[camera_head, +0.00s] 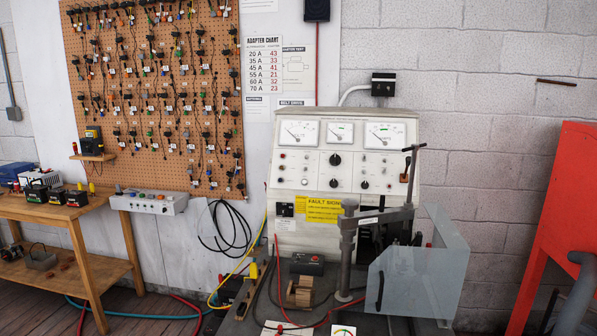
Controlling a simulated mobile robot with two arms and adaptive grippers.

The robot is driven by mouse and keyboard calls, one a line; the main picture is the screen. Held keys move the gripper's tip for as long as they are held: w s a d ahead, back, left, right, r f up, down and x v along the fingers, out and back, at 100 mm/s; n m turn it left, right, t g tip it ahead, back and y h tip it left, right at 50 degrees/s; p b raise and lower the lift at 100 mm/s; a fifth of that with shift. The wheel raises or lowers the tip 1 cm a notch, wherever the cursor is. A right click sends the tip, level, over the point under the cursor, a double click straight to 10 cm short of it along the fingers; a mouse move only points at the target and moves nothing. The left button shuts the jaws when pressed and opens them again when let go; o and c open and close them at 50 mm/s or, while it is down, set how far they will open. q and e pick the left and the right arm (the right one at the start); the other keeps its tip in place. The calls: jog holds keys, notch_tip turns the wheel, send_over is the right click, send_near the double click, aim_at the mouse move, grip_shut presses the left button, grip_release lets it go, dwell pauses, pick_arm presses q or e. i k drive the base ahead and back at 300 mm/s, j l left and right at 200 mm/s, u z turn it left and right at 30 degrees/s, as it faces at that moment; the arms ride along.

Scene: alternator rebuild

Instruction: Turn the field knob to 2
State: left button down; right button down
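The test bench (283,226) stands against the wall in the middle of the head view, with a pale sloping panel. The panel carries a large upper black knob (335,159), a lower black knob (334,183) and a smaller black knob (364,184) to its right. The labels are too small to read, so I cannot tell which is the field knob or where any pointer stands. Three meters (338,132) sit above the knobs. Neither of my grippers is in view.
A clear guard (420,280) and a grey clamp post (347,245) stand in front of the bench's right half. A yellow sign (322,209) is below the knobs. A wooden table (58,212) is at left, a red structure (565,190) at right. Hoses lie on the floor.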

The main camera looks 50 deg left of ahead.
aim_at(335, 159)
jog(key=u, duration=1.4)
jog(key=i+j+u, duration=0.1)
jog(key=j, duration=0.25)
jog(key=i+j, duration=0.15)
jog(key=j, duration=0.25)
jog(key=u, duration=0.05)
